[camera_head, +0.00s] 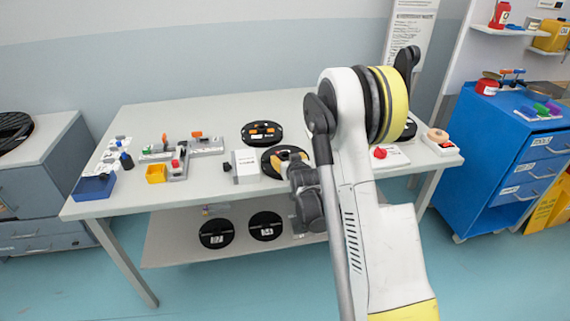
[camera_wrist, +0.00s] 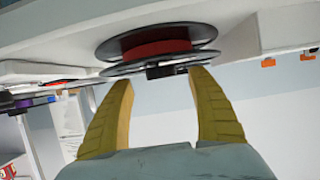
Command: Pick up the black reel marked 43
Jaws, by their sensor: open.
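A black reel (camera_head: 268,165) lies flat on the table, partly hidden by my gripper (camera_head: 287,157). In the wrist view this reel shows two black flanges and a red wound core (camera_wrist: 158,48). The wrist picture looks upside down. My gripper (camera_wrist: 162,76) is open, with its yellow fingers on either side of the small black hub on the reel. I cannot tell whether they touch it. No number is readable on this reel. Two other black reels, left (camera_head: 216,240) and right (camera_head: 265,234), are on the lower shelf with small white number labels, hard to read.
A black reel with orange pieces (camera_head: 262,140) lies just behind on the table (camera_head: 215,190). A white box (camera_head: 246,163) stands close to the left. A blue bin (camera_head: 93,188) and clamps are further left. A red knob (camera_head: 380,153) is right of my arm.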

